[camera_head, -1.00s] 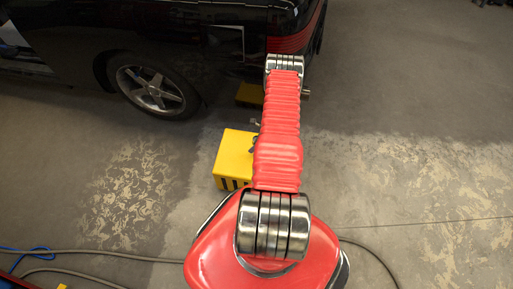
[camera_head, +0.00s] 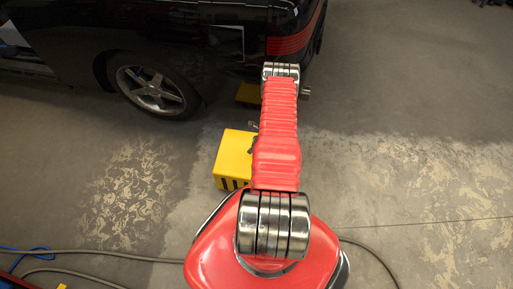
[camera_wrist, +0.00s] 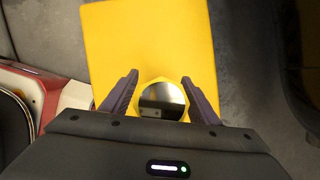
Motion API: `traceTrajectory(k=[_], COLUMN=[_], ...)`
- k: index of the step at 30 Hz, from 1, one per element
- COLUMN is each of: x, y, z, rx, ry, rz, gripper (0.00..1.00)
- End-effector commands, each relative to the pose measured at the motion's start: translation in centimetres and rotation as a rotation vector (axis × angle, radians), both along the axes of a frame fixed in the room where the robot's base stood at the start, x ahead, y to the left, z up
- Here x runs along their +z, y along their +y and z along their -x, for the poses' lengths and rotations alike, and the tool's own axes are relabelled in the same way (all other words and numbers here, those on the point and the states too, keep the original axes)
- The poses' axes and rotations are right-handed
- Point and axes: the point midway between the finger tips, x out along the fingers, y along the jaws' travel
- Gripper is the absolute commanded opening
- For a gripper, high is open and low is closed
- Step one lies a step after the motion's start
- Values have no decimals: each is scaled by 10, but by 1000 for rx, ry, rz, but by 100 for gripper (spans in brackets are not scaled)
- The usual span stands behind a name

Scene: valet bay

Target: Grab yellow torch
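The yellow torch (camera_wrist: 145,90) shows end-on in the wrist view, with a round dark glassy lens inside a six-sided yellow rim. My gripper (camera_wrist: 162,74) has its two dark fingers spread, one on each side of the torch head. Narrow gaps seem to show between fingers and rim, so it looks open and not closed on it. The torch is in front of a yellow box (camera_wrist: 160,35); its body behind the lens is hidden. In the head view my arm hides the torch and most of my gripper.
The yellow box (camera_head: 233,157) with dark slots stands on the floor left of my arm. Cables (camera_head: 90,253) lie at front left.

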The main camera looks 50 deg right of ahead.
Motion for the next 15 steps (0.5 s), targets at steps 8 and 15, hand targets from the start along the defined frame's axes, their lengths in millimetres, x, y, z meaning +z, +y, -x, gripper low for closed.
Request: traceTrajectory(k=[8,15], x=[0,0], y=[0,0], z=[0,0], rx=[0,0], ry=[0,0], rz=[0,0], gripper=[35,18])
